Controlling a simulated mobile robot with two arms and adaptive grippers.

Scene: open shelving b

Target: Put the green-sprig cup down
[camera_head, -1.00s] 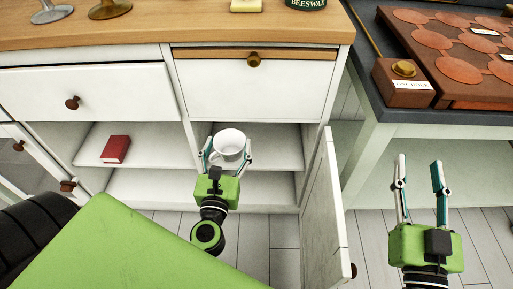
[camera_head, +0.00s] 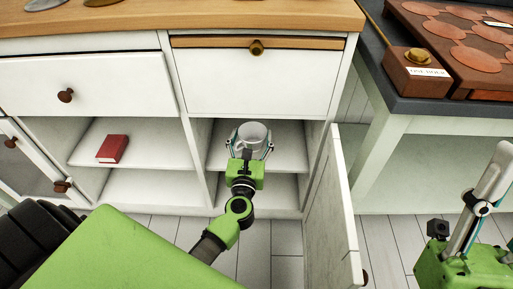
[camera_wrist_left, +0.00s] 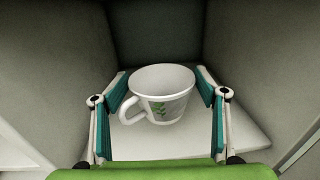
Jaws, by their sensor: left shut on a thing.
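The green-sprig cup (camera_head: 252,135) is white and upright, between the fingers of my left gripper (camera_head: 250,145), inside the right-hand open compartment of the cabinet. In the left wrist view the cup (camera_wrist_left: 160,95) shows a green sprig on its side and its handle to the left. My left gripper (camera_wrist_left: 160,108) is shut on it. The compartment's upper shelf (camera_head: 290,158) lies below the cup; I cannot tell whether the cup touches it. My right gripper (camera_head: 480,205) is at the right edge, partly cut off, and its fingertips are not clearly seen.
A red book (camera_head: 113,149) lies on the left compartment's shelf. An open cabinet door (camera_head: 335,210) stands just right of my left arm. A closed drawer front (camera_head: 255,85) is above the compartment. A dark-topped table with a wooden box (camera_head: 415,72) stands at the right.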

